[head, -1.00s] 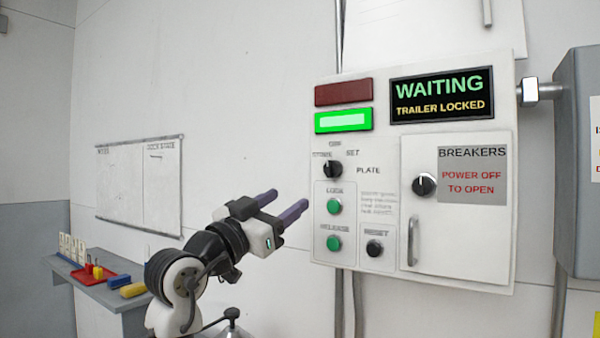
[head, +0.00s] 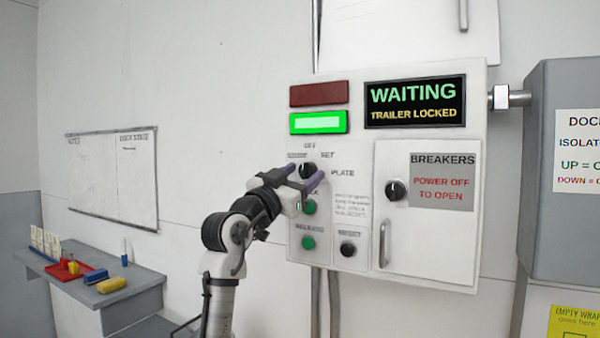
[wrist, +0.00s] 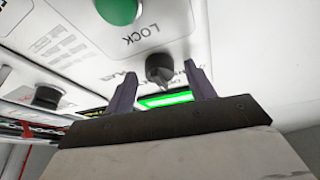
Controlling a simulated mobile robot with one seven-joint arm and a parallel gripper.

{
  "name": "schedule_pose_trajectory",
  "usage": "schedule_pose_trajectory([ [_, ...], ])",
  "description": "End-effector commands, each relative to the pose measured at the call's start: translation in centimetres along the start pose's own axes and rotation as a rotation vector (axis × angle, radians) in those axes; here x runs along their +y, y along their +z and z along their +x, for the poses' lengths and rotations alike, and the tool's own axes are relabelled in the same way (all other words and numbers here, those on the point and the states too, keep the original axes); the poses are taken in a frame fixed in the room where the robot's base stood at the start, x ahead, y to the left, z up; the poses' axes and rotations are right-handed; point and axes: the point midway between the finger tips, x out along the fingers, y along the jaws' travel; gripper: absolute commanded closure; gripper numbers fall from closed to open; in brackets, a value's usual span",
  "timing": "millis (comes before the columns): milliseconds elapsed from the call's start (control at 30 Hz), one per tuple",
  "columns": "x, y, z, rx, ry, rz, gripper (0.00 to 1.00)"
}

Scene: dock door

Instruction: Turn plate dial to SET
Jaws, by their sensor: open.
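The plate dial (head: 308,170) is a black knob on the white control panel (head: 345,262), under the lit green bar, with OFF, SET and another label around it. In the wrist view the dial (wrist: 159,67) shows between and beyond the fingertips. My gripper (head: 304,172) is open in front of the dial, its two purple fingers on either side of it. In the wrist view the fingers (wrist: 160,85) stand apart with nothing held. I cannot tell whether they touch the dial. Its exact pointer direction is unclear.
The green LOCK button (head: 310,207) is just below my gripper. A green button (head: 308,243) and black RESET button (head: 347,249) sit lower. The breaker dial (head: 396,190) and door handle (head: 384,243) are to the right. The display (head: 415,101) reads WAITING, TRAILER LOCKED.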

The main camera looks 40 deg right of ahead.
Motion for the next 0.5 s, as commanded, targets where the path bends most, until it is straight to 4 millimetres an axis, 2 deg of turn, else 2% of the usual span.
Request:
schedule_pose_trajectory([
  [200, 0.02, 0.04, 0.01, 0.000, 0.000, 0.000, 0.47],
  [500, 0.03, 0.04, -0.01, 0.000, 0.001, 0.000, 0.86],
])
